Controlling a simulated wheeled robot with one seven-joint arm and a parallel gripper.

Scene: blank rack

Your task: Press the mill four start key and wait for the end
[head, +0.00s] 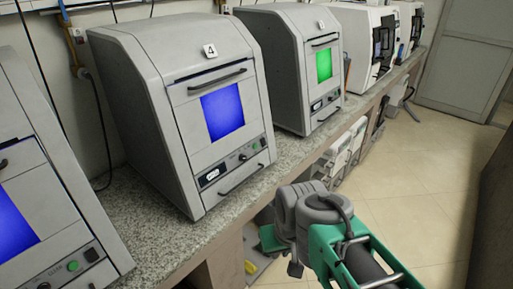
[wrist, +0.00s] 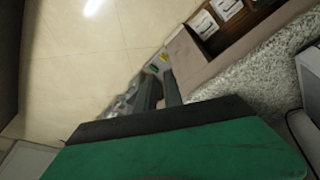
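Mill four (head: 135,95) is a grey cabinet on the bench, marked by a "4" plate (head: 209,51). Its door is shut and its window (head: 222,112) glows blue. A control strip under the door carries a small display (head: 212,175), a dark knob (head: 243,157) and a small green key (head: 262,141) at the right end. My gripper (head: 278,248) hangs low in front of the bench, below and right of that strip and apart from it.
A similar mill (head: 290,65) to the right has a green window. Another at the left edge (head: 40,200) has a blue window. White machines (head: 360,35) stand farther along the speckled bench (head: 150,225). Open tiled floor (head: 425,190) lies right of the bench.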

